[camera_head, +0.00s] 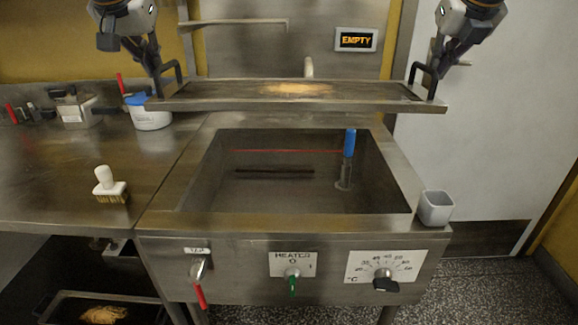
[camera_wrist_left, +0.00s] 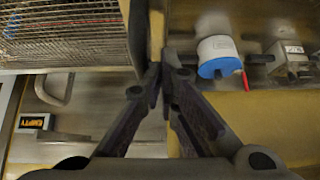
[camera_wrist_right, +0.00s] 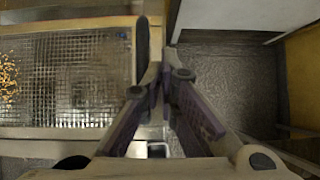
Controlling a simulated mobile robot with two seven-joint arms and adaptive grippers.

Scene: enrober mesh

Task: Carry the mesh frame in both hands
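The mesh frame (camera_head: 290,106) is a wide metal tray-like frame, held roughly level above the open tank. A patch of orange-brown crumbs (camera_head: 298,89) lies in its middle. Its wire mesh shows in the left wrist view (camera_wrist_left: 60,32) and in the right wrist view (camera_wrist_right: 75,85). My left gripper (camera_head: 156,88) is shut on the dark handle at the frame's left end. My right gripper (camera_head: 432,88) is shut on the dark handle at the right end. The fingers partly hide both handles.
The tank (camera_head: 215,170) below holds a blue-handled tool (camera_head: 349,143). A white tub (camera_head: 149,118) and a brush (camera_head: 108,188) stand on the left counter (camera_head: 50,180). A grey cup (camera_head: 435,208) sits at the tank's right edge. A sign (camera_head: 356,40) reads EMPTY.

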